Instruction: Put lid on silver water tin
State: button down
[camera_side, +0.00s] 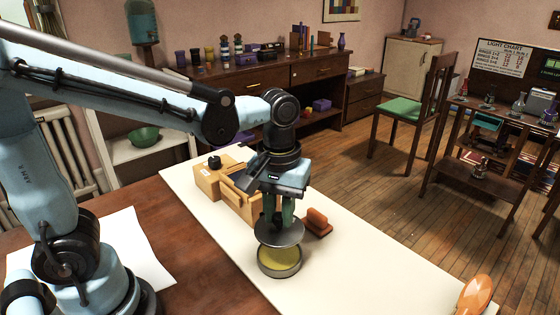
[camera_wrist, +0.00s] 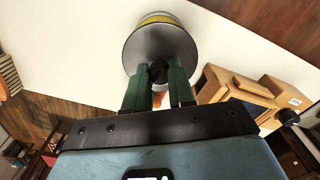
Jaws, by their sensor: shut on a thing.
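The silver water tin (camera_side: 280,266) stands open on the white runner. It is a low round tin, and its inside looks yellow. My gripper (camera_side: 278,217) points down and is shut on the knob of the lid. The lid (camera_side: 280,234), a flat grey disc, hangs roughly level just above the tin and apart from its rim at the front. In the wrist view, the lid (camera_wrist: 160,50) sits at the tips of my green fingers (camera_wrist: 159,73). It covers most of the tin (camera_wrist: 158,17) there, leaving a yellow and grey edge showing beyond it.
A light wooden box (camera_side: 240,202) with a black knob stands close behind and left of my gripper. A reddish-brown block (camera_side: 317,222) lies just right of it. An orange object (camera_side: 475,294) is at the far right. The runner (camera_side: 365,275) between is clear.

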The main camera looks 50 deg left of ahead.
aim_at(279, 228)
jog(key=shift+f, duration=2.5)
jog(key=shift+f, duration=0.7)
jog(key=c, duration=0.9)
grip_release()
jog(key=shift+o, duration=0.2)
jog(key=shift+r, duration=0.1)
jog(key=shift+r, duration=6)
